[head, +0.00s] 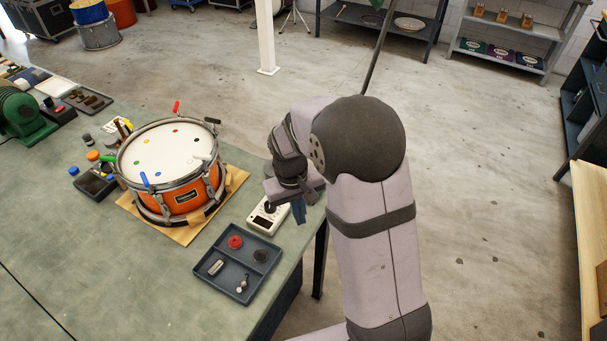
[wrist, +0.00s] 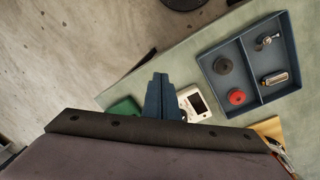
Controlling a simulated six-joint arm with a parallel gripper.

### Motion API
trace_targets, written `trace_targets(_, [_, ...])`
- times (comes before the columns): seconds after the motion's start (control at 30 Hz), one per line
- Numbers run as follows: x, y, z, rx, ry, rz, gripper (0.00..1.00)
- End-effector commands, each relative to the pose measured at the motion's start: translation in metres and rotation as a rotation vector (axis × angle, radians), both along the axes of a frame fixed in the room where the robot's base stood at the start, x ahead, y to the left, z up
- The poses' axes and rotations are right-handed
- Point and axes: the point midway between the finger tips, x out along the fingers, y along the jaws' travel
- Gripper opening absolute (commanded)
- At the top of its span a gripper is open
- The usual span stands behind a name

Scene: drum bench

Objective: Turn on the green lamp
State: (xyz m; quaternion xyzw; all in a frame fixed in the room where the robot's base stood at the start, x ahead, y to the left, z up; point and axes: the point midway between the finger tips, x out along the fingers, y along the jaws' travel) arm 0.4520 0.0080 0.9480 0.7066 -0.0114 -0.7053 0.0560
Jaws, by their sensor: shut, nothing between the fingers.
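My gripper (head: 299,212) points down at the table's right edge, beside a white box with a dark dial or screen (head: 268,215). In the wrist view its blue fingers (wrist: 160,88) are shut together with nothing between them. The white box (wrist: 196,103) shows there just right of the fingers, partly hidden. A green piece (wrist: 123,107) shows left of the fingers, mostly hidden by my gripper; I cannot tell whether it is the green lamp. A thin dark pole (head: 376,50) rises behind my arm in the head view. No lit lamp is recognisable.
A blue divided tray (head: 238,263) holds a red knob, a dark knob and small metal parts. An orange drum (head: 172,170) stands left of my gripper. A green machine (head: 20,110) is at the far left. Bare table (head: 150,285) lies left of the tray.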

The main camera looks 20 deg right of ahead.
Motion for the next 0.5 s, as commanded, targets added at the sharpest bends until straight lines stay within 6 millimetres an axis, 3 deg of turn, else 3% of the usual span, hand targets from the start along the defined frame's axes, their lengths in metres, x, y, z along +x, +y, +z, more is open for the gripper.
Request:
trace_targets(0.03, [0.023,-0.001,0.007,-0.011,-0.037,-0.029,0.0])
trace_targets(0.17, [0.078,-0.007,0.034,-0.037,-0.149,-0.151,0.0])
trace_targets(0.3, [0.126,-0.017,0.083,-0.048,-0.293,-0.35,0.0])
trace_targets(0.4, [0.136,-0.023,0.097,-0.05,-0.339,-0.49,0.0])
trace_targets(0.5, [0.132,-0.027,0.098,-0.053,-0.347,-0.609,0.0])
